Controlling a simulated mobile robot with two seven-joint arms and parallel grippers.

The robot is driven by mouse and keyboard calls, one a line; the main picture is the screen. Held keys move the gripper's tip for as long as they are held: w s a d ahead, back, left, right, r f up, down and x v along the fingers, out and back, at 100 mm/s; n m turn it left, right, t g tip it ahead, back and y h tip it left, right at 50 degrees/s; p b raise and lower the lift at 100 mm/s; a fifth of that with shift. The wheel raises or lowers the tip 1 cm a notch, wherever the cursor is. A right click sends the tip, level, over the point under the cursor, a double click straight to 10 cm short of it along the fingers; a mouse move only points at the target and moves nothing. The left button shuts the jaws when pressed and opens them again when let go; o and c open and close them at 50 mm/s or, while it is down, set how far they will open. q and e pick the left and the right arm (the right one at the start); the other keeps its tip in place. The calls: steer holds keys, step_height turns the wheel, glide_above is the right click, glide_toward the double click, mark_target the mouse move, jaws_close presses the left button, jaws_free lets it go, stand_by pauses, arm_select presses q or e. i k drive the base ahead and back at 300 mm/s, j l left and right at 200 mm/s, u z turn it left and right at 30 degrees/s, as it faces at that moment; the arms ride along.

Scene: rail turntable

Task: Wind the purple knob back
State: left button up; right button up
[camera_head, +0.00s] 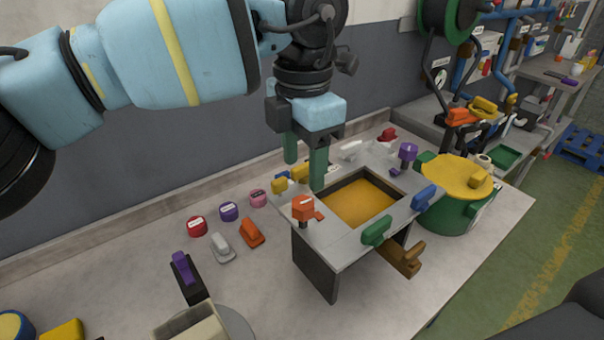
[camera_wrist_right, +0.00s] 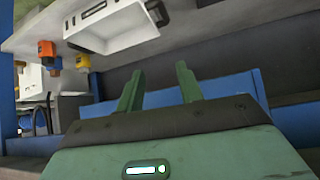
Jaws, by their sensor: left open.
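A purple knob (camera_head: 408,152) stands upright at the far right corner of a raised grey plate (camera_head: 345,247) with a square yellow-floored opening (camera_head: 362,202). My left gripper (camera_head: 305,163) points down over the plate's far left side. Its green fingers are apart with nothing between them, well left of the purple knob. The nearer finger hides a little of the plate's edge. My right gripper (camera_wrist_right: 159,90) shows only in its own wrist view. Its fingers are apart and empty, away from the plate.
An orange knob (camera_head: 303,208), a green handle (camera_head: 377,231) and a blue handle (camera_head: 425,197) sit around the plate. A round purple button (camera_head: 229,211) and a purple-topped lever (camera_head: 182,267) are on the bench at left. A green pot with a yellow lid (camera_head: 456,177) stands right of the plate.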

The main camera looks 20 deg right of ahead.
mark_target(408, 151)
steer(key=k+l, duration=0.25)
steer(key=k, duration=0.2)
steer(key=k+l, duration=0.25)
steer(key=k, duration=0.25)
steer(key=k+l, duration=0.25)
steer(key=k, duration=0.2)
steer(key=k+l, duration=0.25)
steer(key=k, duration=0.25)
